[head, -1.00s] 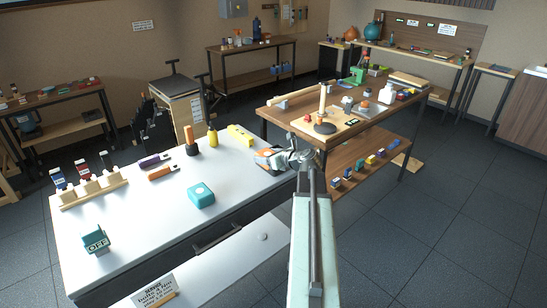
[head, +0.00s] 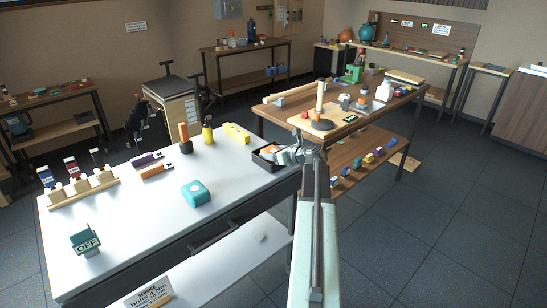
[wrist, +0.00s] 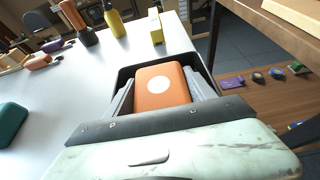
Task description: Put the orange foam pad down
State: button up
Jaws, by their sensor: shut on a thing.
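The orange foam pad (wrist: 160,86), with a white round spot, sits between the two fingers of my gripper (wrist: 164,88) in the wrist view. The fingers are shut on its left and right sides. A black tray (wrist: 126,74) lies around and beneath the pad; its rim shows behind and to both sides. I cannot tell whether the pad touches the tray floor.
The white table (head: 140,215) carries a teal block (head: 196,194), a yellow block (head: 237,133), a yellow bottle (head: 207,134) and an orange-handled tool (head: 184,139). A wooden workbench (head: 350,135) with several objects stands close behind on the right. The middle of the white table is mostly clear.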

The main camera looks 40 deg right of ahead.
jog(key=shift+a, duration=0.1)
jog(key=o, duration=1.5)
jog(key=shift+c, duration=0.2)
jog(key=shift+r, duration=0.2)
jog(key=p+v, duration=0.4)
jog(key=v, duration=0.8)
jog(key=shift+p, duration=0.35)
jog(key=shift+s+f, duration=0.1)
jog(key=shift+f, duration=0.05)
